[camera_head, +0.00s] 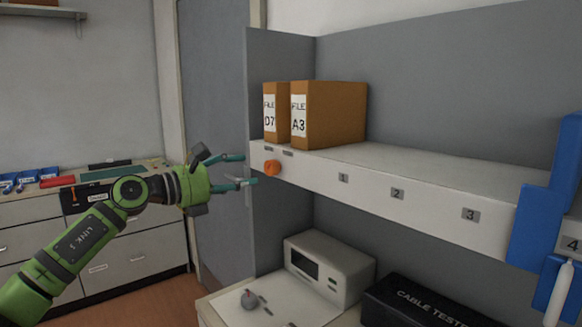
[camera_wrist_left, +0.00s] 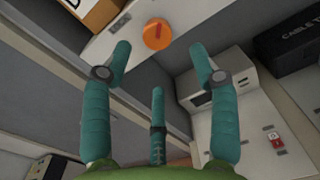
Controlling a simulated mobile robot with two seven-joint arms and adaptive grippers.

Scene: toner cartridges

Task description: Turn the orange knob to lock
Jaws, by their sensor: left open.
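The orange knob (camera_head: 272,167) sits on the front edge of the white shelf, near its left end, below the file boxes. In the left wrist view the knob (camera_wrist_left: 157,34) shows a darker raised mark across its face and lies beyond the fingertips. My left gripper (camera_head: 250,170) has its green-teal fingers spread, pointing at the knob from the left, with a small gap between them and it. It is open and empty; its fingers also show in the left wrist view (camera_wrist_left: 160,62). My right gripper is not in view.
Two brown file boxes (camera_head: 335,115) stand on the shelf (camera_head: 420,172) above the knob. A blue upright piece (camera_head: 541,205) is at the far right. Below are a white device (camera_head: 330,265) and a black cable tester case (camera_head: 415,305). Drawers (camera_head: 130,262) stand behind my left arm.

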